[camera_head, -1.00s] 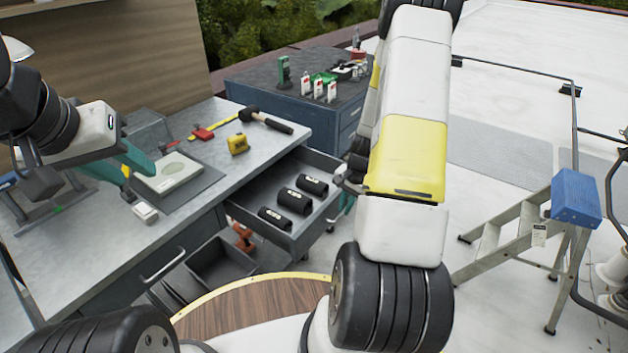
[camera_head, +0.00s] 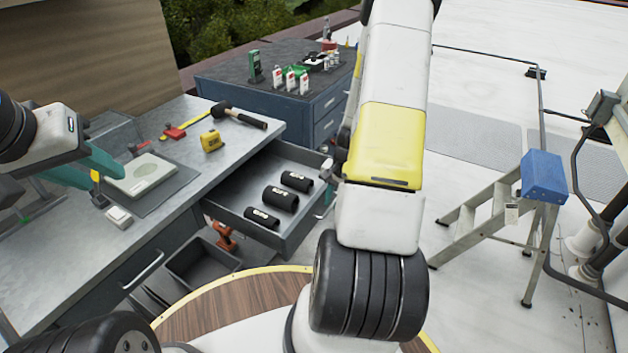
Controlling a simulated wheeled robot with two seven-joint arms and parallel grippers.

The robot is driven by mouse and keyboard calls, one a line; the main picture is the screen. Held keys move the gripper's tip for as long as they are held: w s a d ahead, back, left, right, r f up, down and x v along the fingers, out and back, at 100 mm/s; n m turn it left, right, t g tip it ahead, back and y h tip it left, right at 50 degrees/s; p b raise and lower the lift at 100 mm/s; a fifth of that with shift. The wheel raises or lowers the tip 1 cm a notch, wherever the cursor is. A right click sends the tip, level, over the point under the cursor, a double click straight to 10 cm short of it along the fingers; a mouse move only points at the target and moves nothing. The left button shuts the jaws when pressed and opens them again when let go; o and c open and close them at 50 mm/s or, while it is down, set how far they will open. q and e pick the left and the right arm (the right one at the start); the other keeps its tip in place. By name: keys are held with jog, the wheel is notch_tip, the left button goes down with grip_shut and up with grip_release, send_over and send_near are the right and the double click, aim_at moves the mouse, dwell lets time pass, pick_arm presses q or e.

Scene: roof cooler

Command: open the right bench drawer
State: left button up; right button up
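The right bench drawer (camera_head: 232,192) is pulled well out from under the grey workbench (camera_head: 75,242). Three black cylinders with white markings (camera_head: 280,199) lie inside it. My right arm reaches across the middle of the view to the drawer's front end. Only a teal sliver of my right gripper (camera_head: 328,202) shows beside the drawer front; the rest is hidden behind the arm, so its grip is unclear. My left gripper (camera_head: 85,170), with teal fingers apart, is above the left part of the benchtop, away from the drawer, with nothing visible in it.
A yellow tape measure (camera_head: 211,141), hammer (camera_head: 240,116) and pale flat device (camera_head: 141,174) lie on the bench. A blue-grey cabinet (camera_head: 265,95) stands behind. A dark open bin (camera_head: 203,264) is below the drawer. A stepladder (camera_head: 500,212) stands at right.

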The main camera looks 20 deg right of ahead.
notch_tip(320, 180, up, 8)
jog(key=s, duration=0.1)
jog(key=shift+d+f, duration=0.15)
jog(key=shift+d, duration=0.3)
jog(key=shift+s, duration=0.1)
jog(key=s+a+r+n+t, duration=0.1)
jog(key=a+r+n, duration=0.2)
jog(key=a+r, duration=0.5)
jog(key=s+a+r+n+t, duration=0.1)
jog(key=s+a+r+n, duration=0.2)
jog(key=r, duration=0.9)
jog(key=s+a+r+n+t, duration=0.2)
jog(key=s+a+r+n, duration=0.2)
jog(key=s+a+r, duration=0.3)
jog(key=s+r, duration=0.2)
jog(key=s, duration=0.1)
jog(key=shift+s+a+n+y, duration=0.4)
